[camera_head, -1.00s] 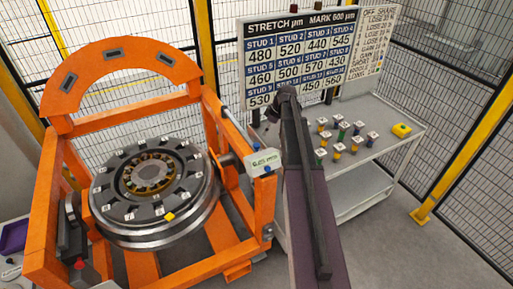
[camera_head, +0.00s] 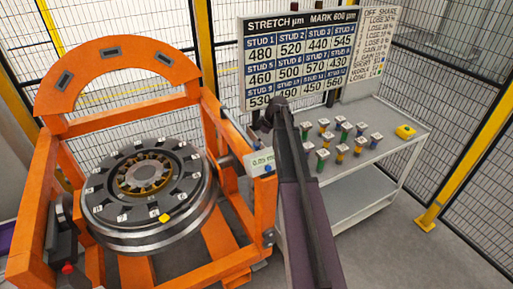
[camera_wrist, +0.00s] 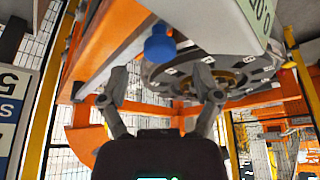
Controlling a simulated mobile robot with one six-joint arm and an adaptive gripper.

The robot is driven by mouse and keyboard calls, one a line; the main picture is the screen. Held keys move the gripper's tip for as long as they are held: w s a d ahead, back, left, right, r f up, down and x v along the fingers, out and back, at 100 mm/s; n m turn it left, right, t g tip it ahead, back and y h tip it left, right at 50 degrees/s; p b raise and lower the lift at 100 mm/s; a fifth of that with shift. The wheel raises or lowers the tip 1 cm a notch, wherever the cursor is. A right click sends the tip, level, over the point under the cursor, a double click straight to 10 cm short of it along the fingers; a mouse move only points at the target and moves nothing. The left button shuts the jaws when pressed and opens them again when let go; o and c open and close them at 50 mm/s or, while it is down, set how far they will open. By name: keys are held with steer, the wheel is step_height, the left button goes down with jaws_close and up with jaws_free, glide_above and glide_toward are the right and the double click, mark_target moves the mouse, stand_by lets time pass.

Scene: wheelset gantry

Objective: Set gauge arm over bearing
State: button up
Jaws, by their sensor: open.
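The bearing (camera_head: 148,176) shows its ring of rollers in the middle of a dark wheel disc with numbered marks, inside the orange gantry. A white gauge box (camera_head: 262,163) with a small readout and a blue knob (camera_head: 268,168) sits at the gantry's right post, off to the right of the bearing. Its arm cannot be clearly made out. In the wrist view, my gripper (camera_wrist: 163,78) is open and empty. The blue knob (camera_wrist: 160,45) appears above and between its fingertips, apart from them, with the wheel disc (camera_wrist: 190,72) behind. The head view does not clearly show my fingers.
A grey bench (camera_head: 385,160) at the right holds several coloured studs with white tops and a yellow item (camera_head: 405,131). A stretch board (camera_head: 300,62) stands behind it. Orange gantry posts (camera_head: 225,140) stand close to my arm. Mesh fencing surrounds the area.

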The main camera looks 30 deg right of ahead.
steer(key=shift+b+x, duration=1.15)
steer(key=shift+x, duration=0.35)
jaws_close()
steer(key=shift+a, duration=0.25)
steer(key=shift+d, duration=0.15)
steer(key=shift+s, duration=0.1)
